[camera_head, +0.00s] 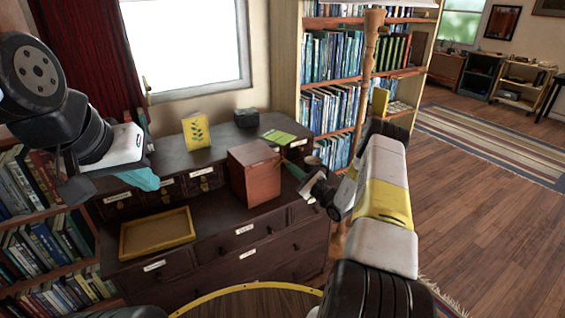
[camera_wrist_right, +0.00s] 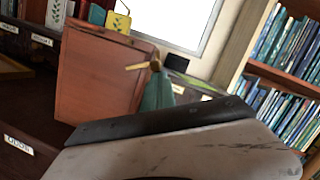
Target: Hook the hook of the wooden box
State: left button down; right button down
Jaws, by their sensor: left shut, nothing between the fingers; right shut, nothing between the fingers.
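The reddish-brown wooden box (camera_head: 255,178) stands upright on the dresser top. It also shows in the right wrist view (camera_wrist_right: 100,75). A small brass-coloured piece (camera_wrist_right: 143,65), which looks like the hook, sticks out at the box's right edge. My right gripper (camera_head: 288,166) is shut beside the box's right side. In the right wrist view its teal fingertips (camera_wrist_right: 156,75) are at the brass piece; I cannot tell whether they touch it. My left gripper (camera_head: 145,180) is shut and empty, above the dresser at the left, well apart from the box.
The dark dresser (camera_head: 215,255) holds an empty yellow tray (camera_head: 157,232), a yellow card with a leaf picture (camera_head: 196,131), a green booklet (camera_head: 278,137) and a dark small box (camera_head: 246,117). Bookshelves stand at left and behind right. Open floor lies to the right.

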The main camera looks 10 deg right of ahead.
jog(key=shift+r+n, duration=0.15)
jog(key=shift+n, duration=0.15)
jog(key=r+n+g, duration=0.1)
jog(key=n, duration=0.2)
jog(key=a+r+n+g, duration=0.1)
jog(key=n, duration=0.3)
jog(key=r+n, duration=0.2)
jog(key=n, duration=0.1)
jog(key=shift+s+a+g, duration=0.2)
jog(key=shift+s+g, duration=0.15)
jog(key=shift+g, duration=0.05)
jog(key=s+d+f, duration=0.1)
jog(key=s+d, duration=0.5)
jog(key=d, duration=0.3)
jog(key=shift+s+d, duration=0.2)
jog(key=shift+d, duration=0.1)
jog(key=shift+f, duration=0.1)
